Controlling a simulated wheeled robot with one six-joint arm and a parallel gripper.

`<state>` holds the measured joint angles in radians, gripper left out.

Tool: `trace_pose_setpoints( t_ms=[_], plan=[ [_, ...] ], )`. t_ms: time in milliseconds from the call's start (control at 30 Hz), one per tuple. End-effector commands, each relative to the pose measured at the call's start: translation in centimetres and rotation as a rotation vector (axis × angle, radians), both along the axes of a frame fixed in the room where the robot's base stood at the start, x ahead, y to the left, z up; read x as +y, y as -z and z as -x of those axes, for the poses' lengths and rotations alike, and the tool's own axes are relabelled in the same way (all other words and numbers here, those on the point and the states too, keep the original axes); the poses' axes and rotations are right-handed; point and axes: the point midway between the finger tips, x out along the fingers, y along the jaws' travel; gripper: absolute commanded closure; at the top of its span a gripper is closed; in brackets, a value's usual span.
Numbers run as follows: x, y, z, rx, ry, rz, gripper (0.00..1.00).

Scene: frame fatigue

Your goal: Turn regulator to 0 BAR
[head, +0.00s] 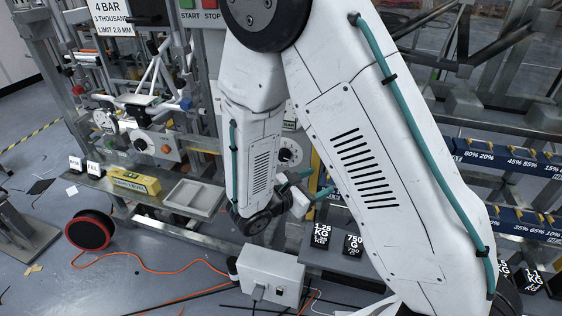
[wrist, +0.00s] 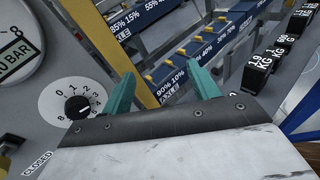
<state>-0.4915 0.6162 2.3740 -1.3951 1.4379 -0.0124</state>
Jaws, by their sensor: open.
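The regulator is a white round dial (wrist: 52,101) with numbers around its edge and a black knob (wrist: 77,107) at its centre. It is at the left of the wrist view, with 0 near the top; which number the knob points at is too small to tell. In the head view the dial (head: 294,151) shows behind my arm, partly covered. My gripper (head: 308,184) has teal fingers, spread apart and empty. In the wrist view its fingers (wrist: 163,82) are to the right of the dial, apart from the knob, pointing toward the racks.
A pressure gauge (wrist: 20,48) marked BAR is above the dial in the wrist view, and a CLOSED label (wrist: 37,163) is below. A yellow post (wrist: 127,55) stands right of the dial. Labelled blue racks (wrist: 190,50) and black weights (wrist: 258,68) lie beyond. A grey box (head: 270,273) is below my gripper.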

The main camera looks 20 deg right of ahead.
Motion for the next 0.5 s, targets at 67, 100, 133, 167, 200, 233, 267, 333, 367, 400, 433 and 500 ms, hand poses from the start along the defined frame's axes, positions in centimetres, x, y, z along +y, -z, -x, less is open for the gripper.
trace_pose_setpoints(
  t_ms=[67, 100, 133, 167, 200, 233, 267, 333, 367, 400, 433, 500],
  plan=[
    [1.9, 2.2, -2.4, 0.043, -0.167, 0.074, 0.40],
    [2.9, 3.2, -3.6, 0.058, -0.254, 0.107, 0.40],
    [3.7, 3.7, -4.5, 0.063, -0.315, 0.128, 0.40],
    [4.5, 4.1, -5.4, 0.065, -0.371, 0.144, 0.40],
    [5.4, 4.3, -6.4, 0.061, -0.434, 0.161, 0.40],
    [6.0, 4.3, -7.1, 0.055, -0.474, 0.172, 0.40],
    [6.6, 4.2, -7.6, 0.048, -0.509, 0.181, 0.40],
    [7.6, 3.9, -8.6, 0.033, -0.569, 0.195, 0.40],
    [7.9, 3.8, -8.9, 0.027, -0.585, 0.201, 0.40],
    [8.1, 3.6, -9.2, 0.022, -0.600, 0.205, 0.40],
    [8.1, 3.6, -9.5, 0.020, -0.609, 0.208, 0.40],
    [7.9, 3.5, -10.1, 0.016, -0.616, 0.212, 0.40]
  ],
)
